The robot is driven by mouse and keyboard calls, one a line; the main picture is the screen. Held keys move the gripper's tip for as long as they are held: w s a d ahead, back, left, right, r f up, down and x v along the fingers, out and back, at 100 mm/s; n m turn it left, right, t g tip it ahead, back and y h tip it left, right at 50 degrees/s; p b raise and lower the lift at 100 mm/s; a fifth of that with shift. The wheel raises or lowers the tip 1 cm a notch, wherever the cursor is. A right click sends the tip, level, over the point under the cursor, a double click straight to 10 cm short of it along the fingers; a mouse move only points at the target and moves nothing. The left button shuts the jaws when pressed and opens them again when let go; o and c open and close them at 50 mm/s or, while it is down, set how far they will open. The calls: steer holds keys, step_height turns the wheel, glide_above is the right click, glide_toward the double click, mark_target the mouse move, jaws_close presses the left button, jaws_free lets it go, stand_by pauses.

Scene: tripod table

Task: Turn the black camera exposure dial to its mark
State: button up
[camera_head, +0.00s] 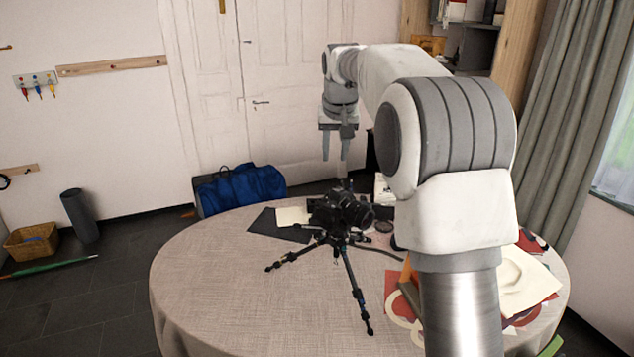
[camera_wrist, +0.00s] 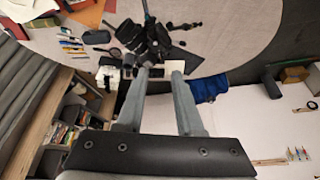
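A black camera (camera_head: 342,211) sits on a small black tripod (camera_head: 350,272) on the round table (camera_head: 215,290). My gripper (camera_head: 335,158) is above the camera, fingers pointing down, apart from it. The gap between the fingers shows; it is open and empty. In the wrist view the camera (camera_wrist: 147,42) lies just beyond the fingertips of my gripper (camera_wrist: 160,72), nearer the left finger. The exposure dial and its mark are too small to make out in either view.
A dark mat (camera_head: 277,226) and a pale card lie behind the tripod. Papers (camera_head: 525,283) lie at the table's right, partly behind my arm. A blue bag (camera_head: 240,188) stands beyond the table. The table's left front is clear.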

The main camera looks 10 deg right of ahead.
steer(key=p, duration=0.2)
glide_toward(325, 198)
steer(key=p+x, duration=0.3)
steer(key=x, duration=0.4)
steer(key=shift+w+f+p, duration=0.2)
steer(key=shift+f+p, duration=0.1)
jaws_close()
